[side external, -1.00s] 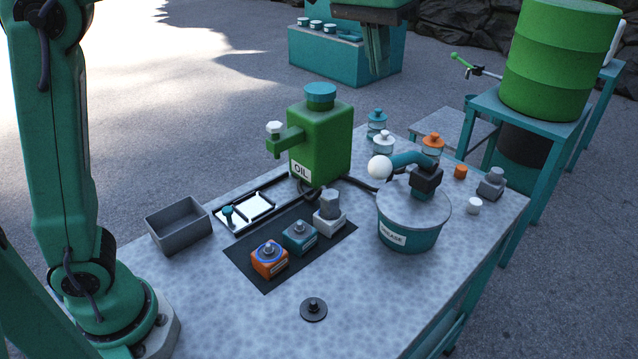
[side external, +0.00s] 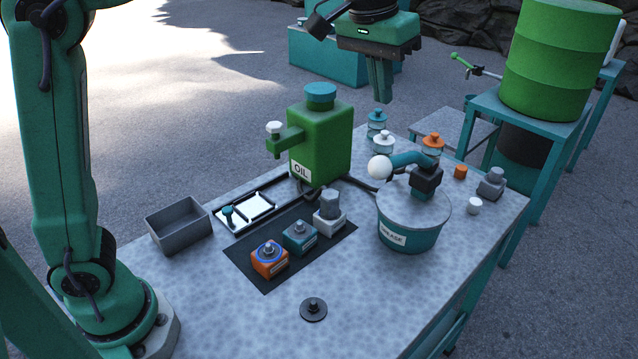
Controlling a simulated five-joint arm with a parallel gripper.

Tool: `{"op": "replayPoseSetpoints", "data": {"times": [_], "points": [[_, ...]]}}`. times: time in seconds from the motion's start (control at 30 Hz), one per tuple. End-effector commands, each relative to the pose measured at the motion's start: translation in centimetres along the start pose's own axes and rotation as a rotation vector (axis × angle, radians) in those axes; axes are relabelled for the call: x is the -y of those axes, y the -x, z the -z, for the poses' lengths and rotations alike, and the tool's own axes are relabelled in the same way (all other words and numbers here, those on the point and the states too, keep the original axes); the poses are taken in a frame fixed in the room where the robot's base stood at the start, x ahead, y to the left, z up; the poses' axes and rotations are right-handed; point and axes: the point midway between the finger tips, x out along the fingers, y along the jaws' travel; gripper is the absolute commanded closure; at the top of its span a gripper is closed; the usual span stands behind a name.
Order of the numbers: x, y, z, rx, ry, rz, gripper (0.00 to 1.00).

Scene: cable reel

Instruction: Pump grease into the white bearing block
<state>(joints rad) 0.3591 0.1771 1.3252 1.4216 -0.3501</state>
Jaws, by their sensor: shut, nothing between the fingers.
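The white bearing block (side external: 329,222) sits at the right end of a black mat, beside a teal block (side external: 299,238) and an orange block (side external: 269,260). A grey cylindrical piece stands on top of the white block. The grease pot (side external: 410,238), a teal tub with a grey lid, stands to the right of the mat. Its pump has a teal lever (side external: 408,160) ending in a white ball knob (side external: 380,168). My gripper (side external: 383,98) is shut and empty, pointing down in the air above the back of the table, apart from everything.
A green oil can (side external: 320,140) with a spout stands behind the mat. Small bottles (side external: 376,122) and caps stand behind the grease pot. A grey tray (side external: 179,225) is at left, and a black disc (side external: 313,309) lies in front. The table's front is mostly clear.

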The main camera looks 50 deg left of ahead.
Motion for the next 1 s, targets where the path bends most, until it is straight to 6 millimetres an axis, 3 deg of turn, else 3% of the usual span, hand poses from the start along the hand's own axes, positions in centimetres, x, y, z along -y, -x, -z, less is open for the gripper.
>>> {"op": "replayPoseSetpoints", "data": {"times": [0.3, 0.5, 0.7, 1.0], "points": [[0.2, -5.0, 0.0, 0.003, 0.000, 0.002, 1.00], [0.2, -7.3, -0.6, 0.001, 0.000, 0.000, 1.00], [0.1, -8.8, -1.2, 0.002, 0.000, -0.001, 1.00], [0.1, -9.2, -1.4, 0.000, 0.000, -0.002, 1.00]]}}
